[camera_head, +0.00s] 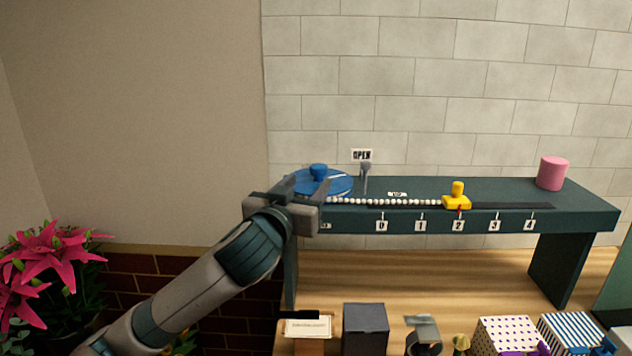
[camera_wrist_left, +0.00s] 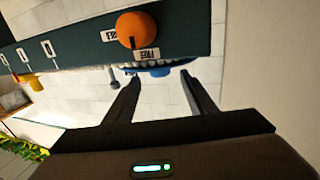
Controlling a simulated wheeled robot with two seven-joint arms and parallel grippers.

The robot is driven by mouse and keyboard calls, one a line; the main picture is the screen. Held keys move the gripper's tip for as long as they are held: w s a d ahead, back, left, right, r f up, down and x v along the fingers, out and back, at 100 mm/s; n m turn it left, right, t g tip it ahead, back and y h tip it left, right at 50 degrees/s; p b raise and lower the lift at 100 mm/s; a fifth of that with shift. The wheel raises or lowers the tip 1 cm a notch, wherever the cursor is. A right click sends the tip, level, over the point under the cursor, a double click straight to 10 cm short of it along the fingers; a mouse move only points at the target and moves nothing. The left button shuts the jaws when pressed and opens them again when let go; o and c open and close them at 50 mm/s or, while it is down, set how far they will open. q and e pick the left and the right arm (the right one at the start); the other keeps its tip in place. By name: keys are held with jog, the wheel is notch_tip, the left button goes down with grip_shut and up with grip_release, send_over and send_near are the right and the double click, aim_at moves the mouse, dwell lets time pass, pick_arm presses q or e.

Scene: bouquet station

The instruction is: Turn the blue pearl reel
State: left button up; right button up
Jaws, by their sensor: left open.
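The blue pearl reel (camera_head: 342,183), a flat disc with a raised blue knob (camera_head: 318,172), lies on the left end of the dark green raised shelf. My left gripper (camera_head: 308,184) is open at the reel's near left side, its fingers pointing toward it. In the left wrist view the blue reel (camera_wrist_left: 160,71) shows edge-on beyond the open, empty fingers. I cannot tell whether they touch it. My right gripper is not in view.
An orange ball-shaped knob (camera_wrist_left: 136,30) by a "FREE" label sits on the shelf front near the reel. A grey post (camera_head: 365,175) stands right of the reel below an "OPEN" sign (camera_head: 361,155). A pink cylinder (camera_head: 552,173) stands at the shelf's right end. Boxes sit below.

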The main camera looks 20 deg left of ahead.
aim_at(316, 174)
pick_arm(q)
jog(key=w, duration=0.3)
jog(key=w+b, duration=0.1)
jog(key=w, duration=0.2)
jog(key=shift+w, duration=0.2)
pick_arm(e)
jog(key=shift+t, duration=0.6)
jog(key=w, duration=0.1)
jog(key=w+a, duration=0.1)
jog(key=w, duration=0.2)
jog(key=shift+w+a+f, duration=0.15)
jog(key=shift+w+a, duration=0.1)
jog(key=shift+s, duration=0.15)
pick_arm(q)
grip_shut()
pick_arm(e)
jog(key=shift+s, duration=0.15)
